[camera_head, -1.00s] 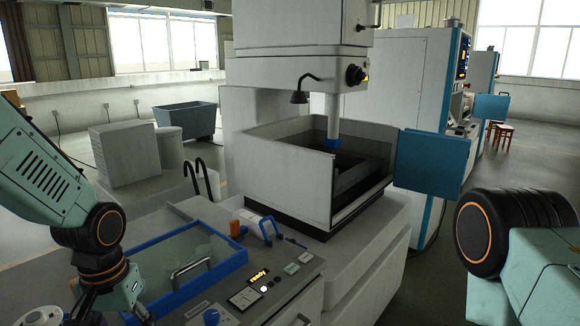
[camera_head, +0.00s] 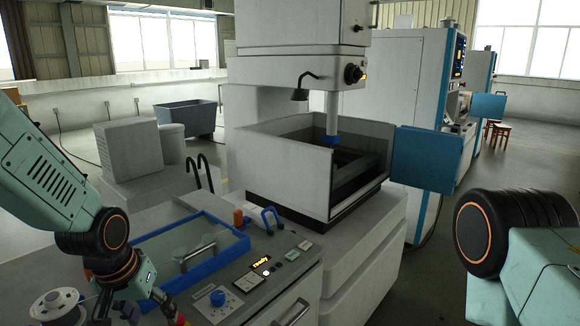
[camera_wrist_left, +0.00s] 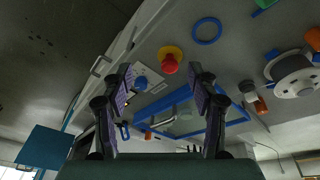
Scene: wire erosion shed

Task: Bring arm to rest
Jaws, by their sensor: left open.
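My left arm comes in from the left in the head view. Its gripper (camera_head: 150,308) is low over the front left of the control bench, partly cut off by the lower edge. In the left wrist view the two fingers (camera_wrist_left: 162,90) stand apart with nothing between them. Beyond them lie a red button on a yellow base (camera_wrist_left: 170,63) and a blue-framed window (camera_wrist_left: 183,113). A dark arm joint and a green link of my right arm show at the right of the head view; its gripper is out of sight.
The machine's open work basin (camera_head: 290,163) stands behind, with a blue door panel (camera_head: 425,158) at right. Floor shows between machine and right arm.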

